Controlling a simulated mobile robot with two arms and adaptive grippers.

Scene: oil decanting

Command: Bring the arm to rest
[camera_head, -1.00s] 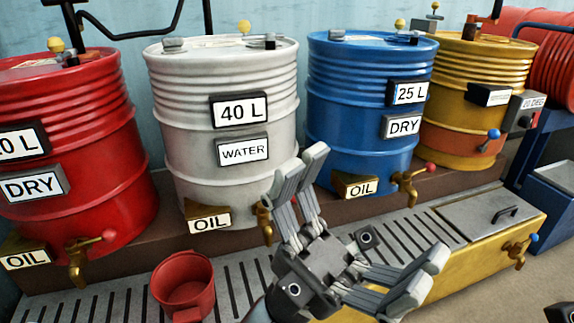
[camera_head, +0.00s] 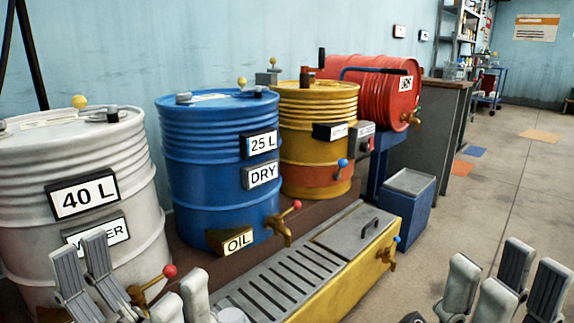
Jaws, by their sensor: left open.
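My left gripper (camera_head: 135,280) is at the bottom left, in front of the white drum (camera_head: 155,195) and its red-handled tap (camera_head: 150,285). Its fingers are spread with nothing between them; its palm is mostly cut off by the frame. My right gripper (camera_head: 504,285) is at the bottom right, over the floor. Its fingertips point up with gaps between them and hold nothing visible; its base is out of frame.
A blue drum (camera_head: 217,155) with a tap and a yellow drum (camera_head: 318,140) stand behind a grated yellow trough (camera_head: 350,285). A red drum (camera_head: 375,90) lies on its side beyond, near a blue box (camera_head: 405,215). The floor (camera_head: 510,180) at right is open.

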